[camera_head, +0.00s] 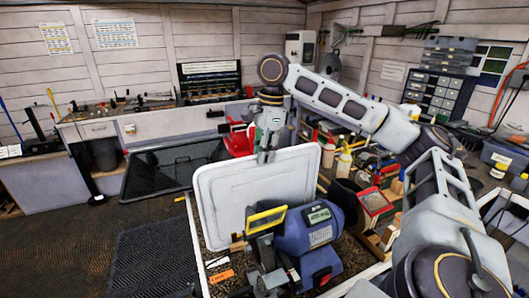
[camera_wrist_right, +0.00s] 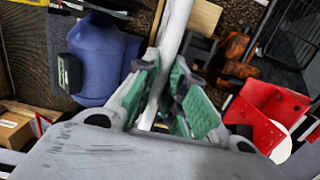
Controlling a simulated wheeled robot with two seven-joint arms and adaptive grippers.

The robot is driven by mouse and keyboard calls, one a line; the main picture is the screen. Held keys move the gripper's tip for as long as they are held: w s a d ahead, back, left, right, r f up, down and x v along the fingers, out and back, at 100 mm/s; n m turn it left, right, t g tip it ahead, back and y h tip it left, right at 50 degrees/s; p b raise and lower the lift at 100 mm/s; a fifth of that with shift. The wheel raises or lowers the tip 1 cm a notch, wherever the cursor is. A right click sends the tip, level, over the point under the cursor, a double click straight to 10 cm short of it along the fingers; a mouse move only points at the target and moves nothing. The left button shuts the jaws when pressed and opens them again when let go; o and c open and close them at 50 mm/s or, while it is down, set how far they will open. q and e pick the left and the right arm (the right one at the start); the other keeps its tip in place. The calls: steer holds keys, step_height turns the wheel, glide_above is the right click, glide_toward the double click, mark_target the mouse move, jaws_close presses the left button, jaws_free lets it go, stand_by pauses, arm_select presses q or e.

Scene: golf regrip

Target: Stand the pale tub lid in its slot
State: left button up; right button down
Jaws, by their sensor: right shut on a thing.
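The pale tub lid (camera_head: 236,197) is a large, light grey rounded panel, held nearly upright over the bench in the head view. My right gripper (camera_head: 266,156) is shut on its top edge from above. In the right wrist view the lid (camera_wrist_right: 174,38) shows edge-on as a pale strip between the green-padded fingers of my right gripper (camera_wrist_right: 170,105). A small wooden block (camera_head: 239,243) lies by the lid's lower part; a wooden piece (camera_wrist_right: 201,17) also shows beside it in the wrist view. The slot cannot be made out clearly. My left gripper is not in view.
A blue machine with a display (camera_head: 308,229) stands close in front of the lid and hides its lower right. A red bin (camera_head: 238,143) is behind the lid. Bottles and boxes crowd the right. A black mat (camera_head: 158,258) lies on the floor at left.

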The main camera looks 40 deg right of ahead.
steer(key=c, duration=1.4)
jaws_free()
steer(key=shift+s+d+r, duration=0.1)
steer(key=shift+d+r, duration=0.1)
steer(key=shift+r, duration=1.4)
steer(key=shift+d+r, duration=0.15)
steer(key=shift+r, duration=1.4)
steer(key=shift+d+r, duration=0.1)
steer(key=shift+r, duration=0.9)
steer(key=shift+s+r, duration=0.1)
steer(key=shift+r, duration=0.25)
steer(key=shift+r, duration=0.45)
steer(key=shift+d+r, duration=0.2)
steer(key=shift+r, duration=0.65)
